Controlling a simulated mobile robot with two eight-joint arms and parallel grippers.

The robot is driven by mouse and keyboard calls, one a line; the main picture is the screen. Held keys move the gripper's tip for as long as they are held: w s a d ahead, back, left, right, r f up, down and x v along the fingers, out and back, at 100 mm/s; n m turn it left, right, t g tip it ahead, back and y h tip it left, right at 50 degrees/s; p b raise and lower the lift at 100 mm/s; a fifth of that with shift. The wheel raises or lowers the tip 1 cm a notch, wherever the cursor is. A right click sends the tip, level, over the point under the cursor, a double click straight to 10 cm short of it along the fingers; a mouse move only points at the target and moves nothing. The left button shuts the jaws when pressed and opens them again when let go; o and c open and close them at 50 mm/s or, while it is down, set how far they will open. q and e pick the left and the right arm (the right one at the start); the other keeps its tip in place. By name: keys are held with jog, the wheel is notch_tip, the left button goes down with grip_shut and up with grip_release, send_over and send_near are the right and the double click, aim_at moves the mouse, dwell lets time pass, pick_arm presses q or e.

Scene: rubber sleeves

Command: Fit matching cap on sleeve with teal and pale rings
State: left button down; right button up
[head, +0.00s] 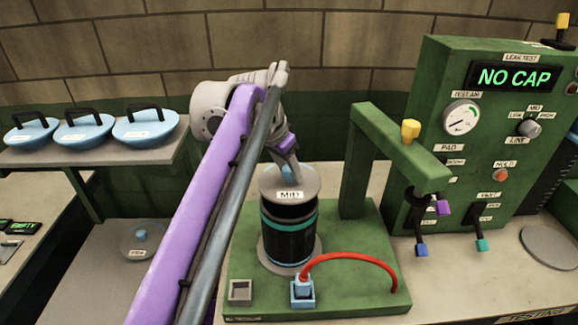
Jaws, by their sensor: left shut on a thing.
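The black sleeve (288,240) with teal and pale rings stands upright on a round grey base on the green test stand (345,240). A grey cap (270,184) labelled MID, with a blue knob, is at the sleeve's top; I cannot tell whether it is fully seated. My left gripper (287,172) is shut on the cap's blue knob from above, partly hiding it. Another grey cap (142,240) with a blue knob lies at the left on a lower surface; its label is too small to read. My right gripper is not in view.
The stand's green overhanging arm (400,145) is right of the sleeve. A red hose (350,258) joins a blue fitting in front. The tester panel display (513,77) reads NO CAP. Three blue lidded dishes (85,131) sit on a shelf at left. A grey disc (550,246) lies far right.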

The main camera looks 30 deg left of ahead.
aim_at(286, 178)
pick_arm(q)
jog(key=shift+f+b, duration=0.75)
jog(key=shift+f, duration=0.65)
jog(key=shift+f+b, duration=0.3)
jog(key=shift+f, duration=0.6)
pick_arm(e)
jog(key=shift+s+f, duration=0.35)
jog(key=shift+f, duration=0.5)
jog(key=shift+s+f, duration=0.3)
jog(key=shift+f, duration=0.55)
pick_arm(q)
jog(key=shift+c, duration=1.8)
grip_release()
jog(key=p+v, duration=0.1)
jog(key=v, duration=1)
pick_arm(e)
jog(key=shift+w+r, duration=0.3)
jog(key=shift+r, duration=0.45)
pick_arm(q)
jog(key=shift+f, duration=0.1)
